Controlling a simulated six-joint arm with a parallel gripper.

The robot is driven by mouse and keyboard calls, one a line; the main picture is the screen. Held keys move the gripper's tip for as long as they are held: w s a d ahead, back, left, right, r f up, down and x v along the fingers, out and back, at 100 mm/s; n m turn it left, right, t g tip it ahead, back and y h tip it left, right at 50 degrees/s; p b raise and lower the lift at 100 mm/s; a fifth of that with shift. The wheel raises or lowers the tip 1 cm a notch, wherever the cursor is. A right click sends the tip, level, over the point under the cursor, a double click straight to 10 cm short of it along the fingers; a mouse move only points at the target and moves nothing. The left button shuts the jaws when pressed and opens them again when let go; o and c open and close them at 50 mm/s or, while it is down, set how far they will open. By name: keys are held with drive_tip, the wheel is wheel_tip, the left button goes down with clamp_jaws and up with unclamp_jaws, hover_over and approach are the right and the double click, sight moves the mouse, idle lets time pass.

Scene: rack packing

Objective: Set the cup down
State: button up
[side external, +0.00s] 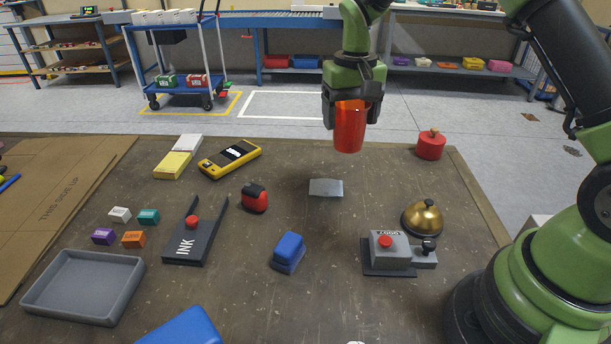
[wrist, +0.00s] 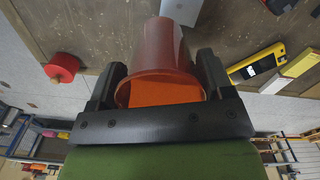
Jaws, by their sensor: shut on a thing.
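The red-orange cup (side external: 349,128) hangs in the air above the far part of the table in the side view. My gripper (side external: 352,100) is shut on it, with one finger on each side. The cup's base points down toward the table and is clear of it. In the wrist view the cup (wrist: 160,58) shows between the two fingers of my gripper (wrist: 160,88), with its open rim toward the camera and an orange inside. A small flat grey plate (side external: 326,187) lies on the table below and nearer than the cup.
A red round knobbed object (side external: 431,145) stands to the right at the far edge. A yellow meter (side external: 230,159) and a black-and-red object (side external: 254,198) lie left. A blue box (side external: 288,252), a grey button box (side external: 390,250) and a brass bell (side external: 422,217) stand nearer. Table around the grey plate is clear.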

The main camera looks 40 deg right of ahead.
drive_tip(key=w+d+f+m, duration=0.2)
drive_tip(key=w+d+m, duration=0.2)
drive_tip(key=w, duration=0.1)
drive_tip(key=f, duration=1)
drive_tip(key=shift+s+d, duration=0.2)
drive_tip(key=shift+f, duration=0.2)
drive_tip(key=o, duration=0.9)
drive_tip(key=shift+r, duration=0.1)
